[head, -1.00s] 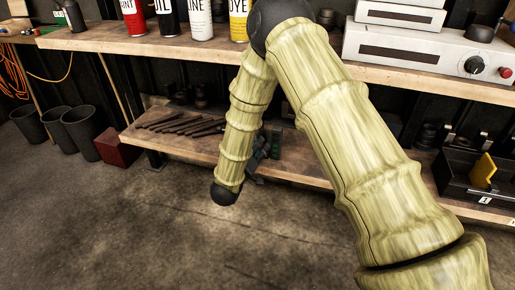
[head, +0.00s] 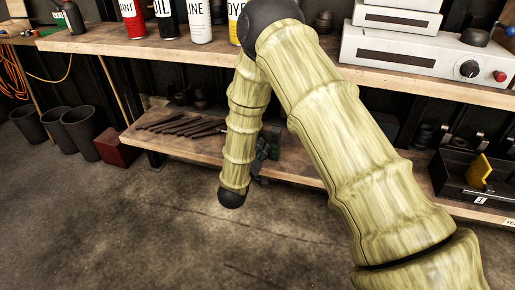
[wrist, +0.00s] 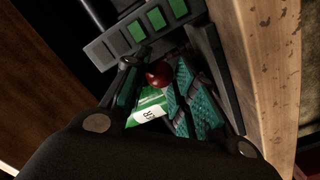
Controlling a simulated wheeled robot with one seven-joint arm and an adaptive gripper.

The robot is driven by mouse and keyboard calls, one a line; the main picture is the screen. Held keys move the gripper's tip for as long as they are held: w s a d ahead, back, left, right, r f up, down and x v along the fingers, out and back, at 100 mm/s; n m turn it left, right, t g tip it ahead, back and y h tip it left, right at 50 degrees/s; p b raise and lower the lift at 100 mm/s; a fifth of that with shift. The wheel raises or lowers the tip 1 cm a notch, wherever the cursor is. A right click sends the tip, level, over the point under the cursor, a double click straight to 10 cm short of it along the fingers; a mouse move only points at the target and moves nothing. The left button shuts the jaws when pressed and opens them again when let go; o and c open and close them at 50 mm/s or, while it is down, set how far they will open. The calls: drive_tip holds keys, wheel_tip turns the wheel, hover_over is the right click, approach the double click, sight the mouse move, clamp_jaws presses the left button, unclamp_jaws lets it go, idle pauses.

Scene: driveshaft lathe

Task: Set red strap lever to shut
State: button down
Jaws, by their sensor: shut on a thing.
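In the wrist view a round red knob (wrist: 158,74), which I take for the end of the red strap lever, sits between the fingers of my gripper (wrist: 157,84). The gripper is shut on it. The teal ribbed finger pads stand either side of the knob, and the rest of the lever is hidden. A green part with a white label (wrist: 148,114) lies just below the knob; the label is only partly readable. In the head view the gripper (head: 261,158) is mostly behind my arm, at the lower shelf's front edge, and the lever cannot be made out.
A grey strip with green squares (wrist: 146,28) lies close beyond the fingers, and a wooden board edge (wrist: 270,65) runs along the right. In the head view, dark rods (head: 180,125) lie on the lower shelf (head: 195,152). A black bin (head: 465,183) stands at right. The floor in front is clear.

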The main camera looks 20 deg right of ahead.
drive_tip(key=c, duration=1.2)
unclamp_jaws()
drive_tip(key=shift+w+d, duration=0.1)
drive_tip(key=shift+w, duration=0.05)
drive_tip(key=shift+s+a, duration=0.4)
drive_tip(key=v, duration=1.1)
